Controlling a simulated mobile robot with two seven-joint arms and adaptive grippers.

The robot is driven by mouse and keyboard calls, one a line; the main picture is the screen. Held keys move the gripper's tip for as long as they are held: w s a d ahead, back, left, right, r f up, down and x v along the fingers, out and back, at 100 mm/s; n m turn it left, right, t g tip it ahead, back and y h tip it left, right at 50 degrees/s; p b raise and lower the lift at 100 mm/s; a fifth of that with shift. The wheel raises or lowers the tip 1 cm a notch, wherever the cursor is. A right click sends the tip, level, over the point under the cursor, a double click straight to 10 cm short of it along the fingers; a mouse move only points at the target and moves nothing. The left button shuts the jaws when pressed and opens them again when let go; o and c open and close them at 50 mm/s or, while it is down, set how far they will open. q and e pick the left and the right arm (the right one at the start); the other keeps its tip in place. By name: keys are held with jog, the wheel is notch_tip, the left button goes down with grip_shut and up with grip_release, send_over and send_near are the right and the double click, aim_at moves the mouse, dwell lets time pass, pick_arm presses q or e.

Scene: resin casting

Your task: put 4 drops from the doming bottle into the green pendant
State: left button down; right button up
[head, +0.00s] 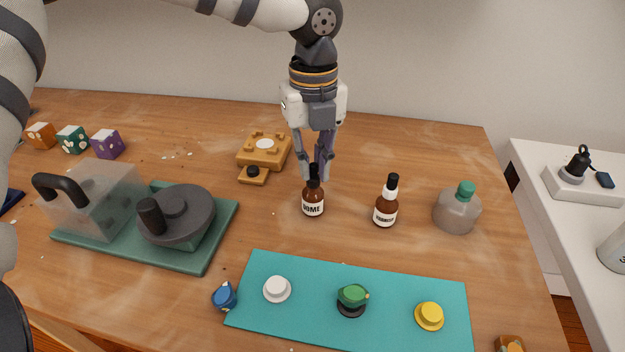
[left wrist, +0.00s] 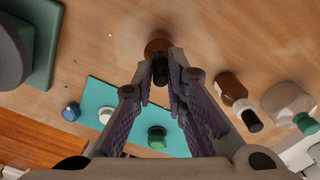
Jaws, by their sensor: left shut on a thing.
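The doming bottle (head: 313,206), brown with a black cap and a label ending in "OME", stands upright on the table. My left gripper (head: 316,172) comes down from above and is shut on its black cap. In the left wrist view the bottle (left wrist: 158,46) shows between the fingertips (left wrist: 162,68). The green pendant (head: 352,295) sits on a dark round base on the teal mat (head: 262,322), in front of and right of the bottle; it also shows in the left wrist view (left wrist: 156,138). My right gripper is not in view.
A second brown bottle (head: 385,206) and a grey jar with green lid (head: 457,210) stand to the right. White (head: 277,289) and yellow (head: 429,316) pieces sit on the mat, a blue one (head: 224,297) at its left edge. A green board (head: 190,255) with equipment is left.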

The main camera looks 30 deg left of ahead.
pick_arm(q)
jog(key=c, duration=2.3)
grip_release()
jog(key=shift+r, duration=0.1)
jog(key=shift+r, duration=0.5)
notch_tip(320, 180, up, 8)
jog(key=shift+r, duration=0.1)
jog(key=shift+d, duration=0.1)
